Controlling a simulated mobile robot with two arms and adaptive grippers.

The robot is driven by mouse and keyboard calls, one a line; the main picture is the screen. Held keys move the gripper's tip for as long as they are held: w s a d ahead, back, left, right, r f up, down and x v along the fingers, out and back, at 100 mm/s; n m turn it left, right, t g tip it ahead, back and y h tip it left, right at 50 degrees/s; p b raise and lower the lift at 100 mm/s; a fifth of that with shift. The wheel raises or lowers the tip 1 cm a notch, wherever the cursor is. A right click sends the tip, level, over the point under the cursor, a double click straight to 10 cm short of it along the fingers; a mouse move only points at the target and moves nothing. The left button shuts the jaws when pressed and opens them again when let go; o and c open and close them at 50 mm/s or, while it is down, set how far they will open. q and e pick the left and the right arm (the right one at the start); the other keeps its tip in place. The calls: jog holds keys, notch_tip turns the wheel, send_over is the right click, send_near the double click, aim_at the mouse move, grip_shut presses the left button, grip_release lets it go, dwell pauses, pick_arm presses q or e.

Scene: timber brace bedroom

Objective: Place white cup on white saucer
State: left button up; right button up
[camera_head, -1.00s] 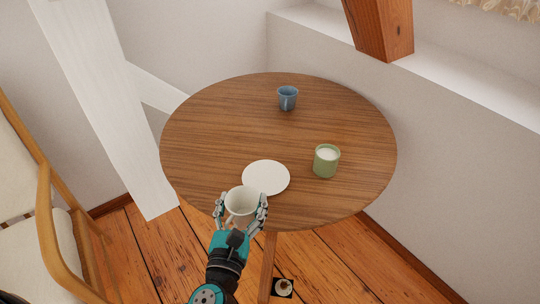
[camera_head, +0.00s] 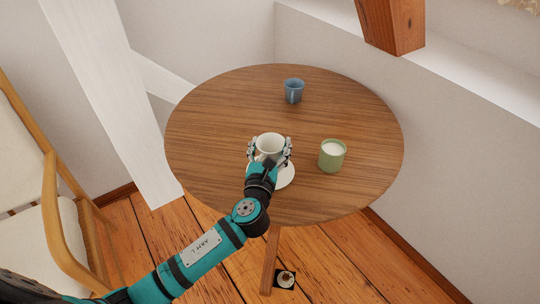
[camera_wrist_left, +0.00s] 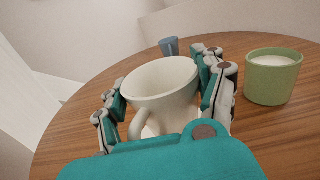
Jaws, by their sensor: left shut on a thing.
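The white cup (camera_head: 270,144) is upright between the fingers of my left gripper (camera_head: 270,150), which is shut on it. In the left wrist view the cup (camera_wrist_left: 163,85) shows its open rim and its handle towards my palm. The white saucer (camera_head: 286,176) lies on the round table, partly hidden by my left gripper and wrist. The cup appears over the far part of the saucer in the head view. I cannot tell whether the cup touches it. My right gripper is not in view.
A green cup with white contents (camera_head: 332,156) stands on the wooden table (camera_head: 215,120) right of my left gripper. A blue cup (camera_head: 293,91) stands farther back. The table's left part is clear. A wooden chair (camera_head: 58,225) is at the left.

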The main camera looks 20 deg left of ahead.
pick_arm(q)
jog(key=shift+f+b, duration=0.5)
jog(key=shift+f, duration=1.2)
jog(key=shift+f, duration=0.1)
jog(key=o, duration=1.3)
jog(key=shift+o, duration=0.2)
jog(key=s, duration=0.4)
jog(key=s+d, duration=0.1)
jog(key=s, duration=0.7)
jog(key=shift+d, duration=0.2)
